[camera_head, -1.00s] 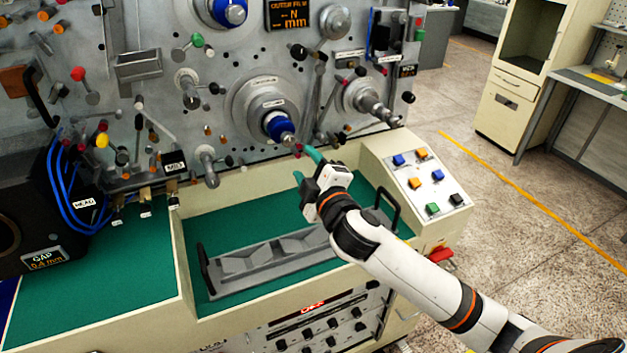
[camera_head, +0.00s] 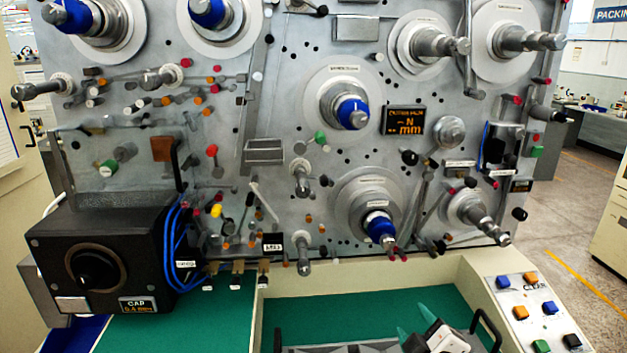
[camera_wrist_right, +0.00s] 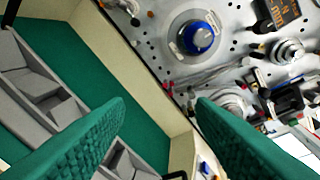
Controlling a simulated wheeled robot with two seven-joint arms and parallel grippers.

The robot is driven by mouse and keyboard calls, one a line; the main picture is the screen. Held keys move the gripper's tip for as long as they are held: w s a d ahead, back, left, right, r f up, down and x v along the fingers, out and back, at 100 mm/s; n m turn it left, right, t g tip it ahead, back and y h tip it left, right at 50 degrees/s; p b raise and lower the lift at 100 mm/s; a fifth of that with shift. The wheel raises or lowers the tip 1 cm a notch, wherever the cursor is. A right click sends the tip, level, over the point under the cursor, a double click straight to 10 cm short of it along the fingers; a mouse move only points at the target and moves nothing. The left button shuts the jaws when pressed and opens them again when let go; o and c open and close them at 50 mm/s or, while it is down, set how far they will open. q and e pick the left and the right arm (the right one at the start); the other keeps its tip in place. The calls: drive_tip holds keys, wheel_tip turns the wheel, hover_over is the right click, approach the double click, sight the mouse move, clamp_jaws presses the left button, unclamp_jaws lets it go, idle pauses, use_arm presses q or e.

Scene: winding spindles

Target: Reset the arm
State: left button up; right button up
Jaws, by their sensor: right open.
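My right gripper (camera_head: 411,317) shows at the bottom right of the head view, with its two green fingers apart. It stands empty over the green-lined trough (camera_head: 300,318), lower than the blue-tipped lower spindle (camera_head: 380,228) and clear of it. In the right wrist view the right gripper (camera_wrist_right: 160,105) has its textured green fingers wide apart with nothing between them. That view also shows a blue-hubbed spindle (camera_wrist_right: 198,38) beyond the fingers. Most of my right arm is out of the head view. My left gripper is not in view.
The grey cradle (camera_head: 345,348) lies in the trough, with a black handle (camera_head: 487,325) beside my gripper. A sloped button panel (camera_head: 530,305) is at the right. A black gap unit (camera_head: 100,260) stands left. The upright machine panel carries several protruding spindles and rollers.

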drive_tip(key=s+f+m+g, duration=0.4)
drive_tip(key=s+f+g, duration=0.2)
drive_tip(key=s+f, duration=0.5)
drive_tip(key=s+f+m+g, duration=0.4)
drive_tip(key=s+f+g, duration=0.25)
drive_tip(key=s, duration=0.85)
wheel_tip(320, 180, down, 28)
drive_tip(key=r+b, duration=0.1)
drive_tip(key=b, duration=0.2)
drive_tip(key=s+d+f+g+b, duration=0.2)
drive_tip(key=s+f, duration=1.5)
drive_tip(key=f, duration=0.4)
drive_tip(key=shift+s+d+y, duration=0.2)
drive_tip(key=shift+s+y, duration=0.1)
